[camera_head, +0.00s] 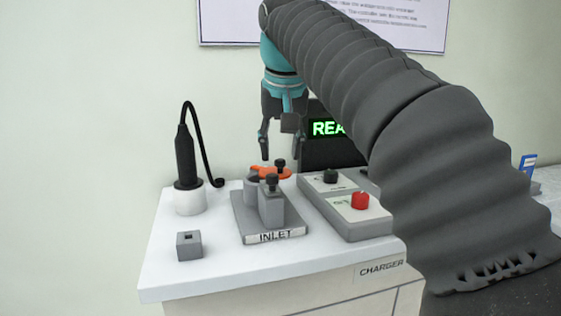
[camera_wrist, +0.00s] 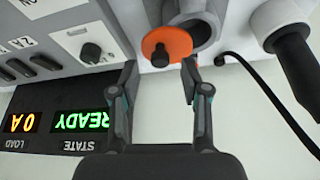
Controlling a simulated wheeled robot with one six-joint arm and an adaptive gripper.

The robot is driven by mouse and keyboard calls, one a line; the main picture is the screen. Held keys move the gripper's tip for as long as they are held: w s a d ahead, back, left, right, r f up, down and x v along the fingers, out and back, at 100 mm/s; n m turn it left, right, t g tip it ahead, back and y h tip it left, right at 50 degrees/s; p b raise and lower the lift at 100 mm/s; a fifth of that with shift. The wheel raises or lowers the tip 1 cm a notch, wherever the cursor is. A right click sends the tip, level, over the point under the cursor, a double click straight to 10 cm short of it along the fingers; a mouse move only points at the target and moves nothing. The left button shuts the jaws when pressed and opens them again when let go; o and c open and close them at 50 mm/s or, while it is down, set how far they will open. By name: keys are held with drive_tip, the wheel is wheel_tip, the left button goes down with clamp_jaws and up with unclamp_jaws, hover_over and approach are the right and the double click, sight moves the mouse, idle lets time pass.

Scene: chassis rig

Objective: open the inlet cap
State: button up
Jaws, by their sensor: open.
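The inlet fixture (camera_head: 274,230) is a grey base labelled INLET, with a grey upright block (camera_head: 271,207) topped by a dark knob. The orange cap (camera_head: 262,171) is behind it. In the wrist view the cap (camera_wrist: 176,42) is an orange disc with a dark knob (camera_wrist: 160,56). It sits beside the round grey inlet mouth (camera_wrist: 204,34), whose dark inside shows at least partly uncovered. My gripper (camera_head: 281,152) is open and points down above the cap. In the wrist view my gripper (camera_wrist: 159,64) has its fingertips on either side of the knob, with nothing visibly held.
A black plug handle (camera_head: 184,155) with a cable stands in a white holder (camera_head: 190,200) at the left. A small grey block (camera_head: 189,245) lies in front of it. A control box (camera_head: 350,212) with red and black knobs is at the right. A display (camera_head: 325,129) reads READY behind.

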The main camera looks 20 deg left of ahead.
drive_tip(key=shift+x, duration=0.8)
drive_tip(key=shift+c, duration=0.2)
clamp_jaws()
